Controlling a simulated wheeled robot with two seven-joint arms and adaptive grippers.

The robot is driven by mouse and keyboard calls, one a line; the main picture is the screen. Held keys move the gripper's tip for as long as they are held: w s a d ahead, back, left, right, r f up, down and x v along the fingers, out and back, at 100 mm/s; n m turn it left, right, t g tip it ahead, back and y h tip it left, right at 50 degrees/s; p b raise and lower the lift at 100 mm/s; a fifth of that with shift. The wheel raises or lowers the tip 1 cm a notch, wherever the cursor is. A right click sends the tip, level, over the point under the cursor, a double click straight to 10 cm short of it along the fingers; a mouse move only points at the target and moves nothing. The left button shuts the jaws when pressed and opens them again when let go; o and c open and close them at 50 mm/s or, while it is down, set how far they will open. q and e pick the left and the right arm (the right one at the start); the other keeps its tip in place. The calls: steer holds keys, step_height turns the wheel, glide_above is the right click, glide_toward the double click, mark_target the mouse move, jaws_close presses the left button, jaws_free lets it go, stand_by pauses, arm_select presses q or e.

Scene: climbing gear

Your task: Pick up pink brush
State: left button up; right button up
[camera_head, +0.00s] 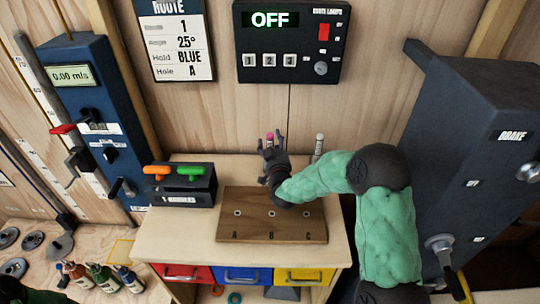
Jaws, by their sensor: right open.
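The pink brush (269,137) shows only as a small pink tip near the back wall, behind the wooden block. My right gripper (268,143) is open, with its fingers pointing away from me and the pink tip showing between or just behind them. The gripper and wrist hide the rest of the brush, so I cannot tell whether they touch. My left gripper is not in view.
A wooden block (250,233) with several holes lies on the cabinet top, below my right forearm. A black box (180,196) with orange and green handles stands left. A pale-tipped upright object (319,142) stands right of the gripper. The blue wall panel (110,170) is further left.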

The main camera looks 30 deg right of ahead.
steer(key=c, duration=1.2)
